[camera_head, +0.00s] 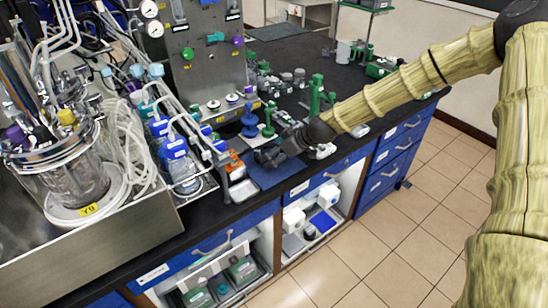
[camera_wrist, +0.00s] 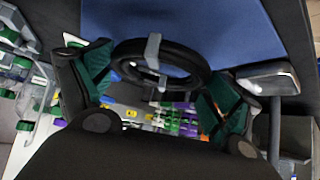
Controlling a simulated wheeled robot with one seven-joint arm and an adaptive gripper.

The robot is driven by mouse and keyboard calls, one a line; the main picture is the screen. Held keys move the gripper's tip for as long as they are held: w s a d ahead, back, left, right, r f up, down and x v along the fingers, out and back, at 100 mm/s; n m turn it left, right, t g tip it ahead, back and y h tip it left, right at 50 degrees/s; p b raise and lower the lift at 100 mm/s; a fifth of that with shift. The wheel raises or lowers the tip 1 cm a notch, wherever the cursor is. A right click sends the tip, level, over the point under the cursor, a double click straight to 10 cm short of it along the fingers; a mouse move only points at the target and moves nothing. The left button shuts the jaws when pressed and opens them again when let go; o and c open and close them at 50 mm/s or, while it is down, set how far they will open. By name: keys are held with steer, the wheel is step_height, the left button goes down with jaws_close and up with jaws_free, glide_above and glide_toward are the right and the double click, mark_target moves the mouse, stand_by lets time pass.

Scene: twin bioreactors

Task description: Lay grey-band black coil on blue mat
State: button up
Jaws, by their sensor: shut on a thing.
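The black coil (camera_wrist: 190,60) shows in the wrist view as a dark ring with a grey band (camera_wrist: 153,50) across it. My gripper (camera_wrist: 160,87) is shut on the coil, with a green-padded finger at either side of it. The blue mat (camera_wrist: 190,18) lies just beyond the coil, which overlaps the mat's near edge in this view. In the head view my gripper (camera_head: 285,147) is over the back right part of the blue mat (camera_head: 272,176). The coil is hard to make out there against the dark gripper. Its height above the mat cannot be told.
A white tray (camera_head: 242,191) and an orange item (camera_head: 235,167) sit left of the mat. Green stands (camera_head: 315,95) and small parts are behind my gripper. Blue-capped bottles (camera_head: 175,150) and a glass vessel (camera_head: 75,175) stand further left. The bench's front edge is close to the mat.

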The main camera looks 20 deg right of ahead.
steer(key=shift+f, duration=1.25)
steer(key=shift+f, duration=0.1)
steer(key=o, duration=0.8)
steer(key=shift+c, duration=0.2)
steer(key=shift+d, duration=0.1)
steer(key=b+v, duration=0.1)
steer(key=v, duration=1.1)
